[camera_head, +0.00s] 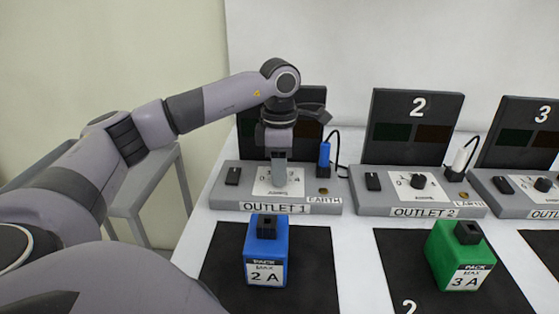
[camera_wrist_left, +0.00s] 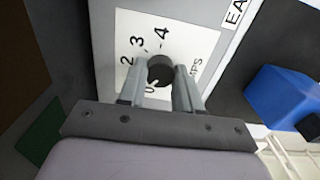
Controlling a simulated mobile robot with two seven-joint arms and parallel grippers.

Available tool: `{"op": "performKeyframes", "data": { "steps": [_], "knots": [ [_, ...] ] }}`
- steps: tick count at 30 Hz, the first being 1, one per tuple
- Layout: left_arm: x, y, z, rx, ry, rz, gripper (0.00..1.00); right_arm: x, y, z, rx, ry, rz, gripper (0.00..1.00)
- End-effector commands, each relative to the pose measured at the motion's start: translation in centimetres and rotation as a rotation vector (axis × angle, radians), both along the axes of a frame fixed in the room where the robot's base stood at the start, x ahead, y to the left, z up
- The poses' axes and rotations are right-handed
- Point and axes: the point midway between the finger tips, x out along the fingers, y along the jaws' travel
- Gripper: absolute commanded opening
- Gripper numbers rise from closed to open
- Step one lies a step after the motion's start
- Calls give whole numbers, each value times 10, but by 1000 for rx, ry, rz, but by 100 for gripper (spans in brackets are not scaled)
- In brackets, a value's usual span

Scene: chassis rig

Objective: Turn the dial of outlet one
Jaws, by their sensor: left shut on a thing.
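Outlet one (camera_head: 222,200) is the grey unit at the left, labelled OUTLET 1, with a dark panel behind it. My left gripper (camera_head: 279,188) points straight down over its white dial plate and hides the dial in the head view. In the left wrist view, the round black dial (camera_wrist_left: 161,69) sits between the two fingers of the left gripper (camera_wrist_left: 160,84), which is shut on it. The plate (camera_wrist_left: 190,45) shows the numbers 0, 2, 3 and 4; the dial's white mark points toward the 0. My right gripper is out of view.
A black switch (camera_head: 232,176) and a blue plug (camera_head: 324,155) with a cable flank the dial plate. A blue 2 A pack (camera_head: 265,250) stands in front on a black mat. Outlet two (camera_head: 365,201) and a green 3 A pack (camera_head: 458,255) are to the right.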

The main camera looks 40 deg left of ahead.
Motion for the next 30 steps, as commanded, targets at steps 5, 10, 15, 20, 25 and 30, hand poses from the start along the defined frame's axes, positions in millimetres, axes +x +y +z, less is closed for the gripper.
{"op": "performKeyframes", "data": {
  "steps": [5,10,15,20,25,30],
  "knots": [
    [0,0,2,1,1,143,3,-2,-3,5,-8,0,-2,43],
    [0,0,1,1,2,249,3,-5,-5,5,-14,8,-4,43],
    [0,0,1,1,1,321,3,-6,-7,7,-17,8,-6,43],
    [0,0,0,1,1,357,3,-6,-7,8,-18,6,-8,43],
    [0,0,0,1,0,371,3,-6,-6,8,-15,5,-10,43],
    [0,0,0,1,0,372,3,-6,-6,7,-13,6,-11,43]
  ]
}}
